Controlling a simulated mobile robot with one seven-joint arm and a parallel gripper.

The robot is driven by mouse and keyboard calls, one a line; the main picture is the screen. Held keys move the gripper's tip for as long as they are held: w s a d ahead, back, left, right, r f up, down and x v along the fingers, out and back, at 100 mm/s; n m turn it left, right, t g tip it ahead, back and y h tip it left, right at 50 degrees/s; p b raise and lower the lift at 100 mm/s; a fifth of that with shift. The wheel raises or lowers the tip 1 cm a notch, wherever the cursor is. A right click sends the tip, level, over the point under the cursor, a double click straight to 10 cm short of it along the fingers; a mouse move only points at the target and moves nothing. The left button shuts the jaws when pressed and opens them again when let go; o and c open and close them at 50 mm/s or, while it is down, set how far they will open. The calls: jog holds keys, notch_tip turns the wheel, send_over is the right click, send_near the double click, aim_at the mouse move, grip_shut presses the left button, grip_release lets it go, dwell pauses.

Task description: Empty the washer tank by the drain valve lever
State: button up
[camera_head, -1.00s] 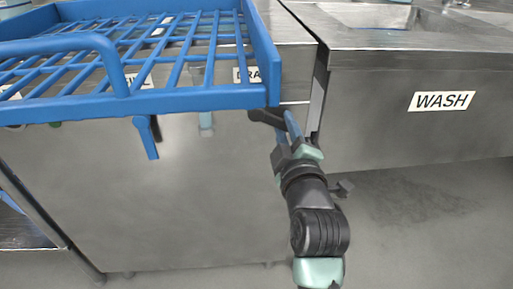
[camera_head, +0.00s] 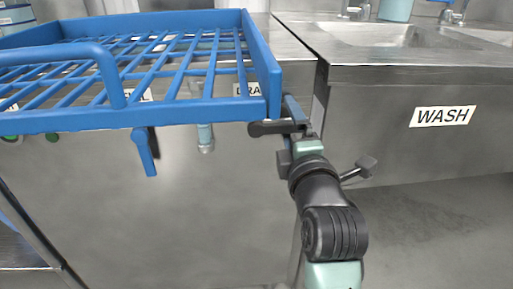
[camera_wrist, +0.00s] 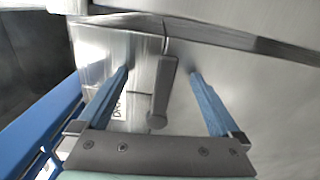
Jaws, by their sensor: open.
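The drain valve lever (camera_head: 272,129) is a dark bar lying roughly horizontal on the tank's steel front (camera_head: 215,210), below the partly covered drain label (camera_head: 247,90). In the wrist view the grey lever (camera_wrist: 165,85) shows between the blue fingers, with its round pivot at the lower end. My gripper (camera_wrist: 160,70) is open, with one finger on each side of the lever and a gap to both. In the head view one blue finger of my gripper (camera_head: 292,110) shows at the lever's right end; the other is hard to make out. I cannot tell how deep the lever sits between them.
A blue wire rack (camera_head: 150,112) juts out just above the lever and close to my gripper. A second valve lever with a blue handle (camera_head: 146,152) hangs down at the left. A pale pipe end (camera_head: 205,138) is between them. The WASH sink unit (camera_head: 400,80) stands at the right.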

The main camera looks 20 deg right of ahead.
jog(key=shift+s, duration=0.1)
jog(key=v, duration=0.7)
jog(key=shift+s+a, duration=0.2)
jog(key=shift+s, duration=0.2)
dwell(0.3)
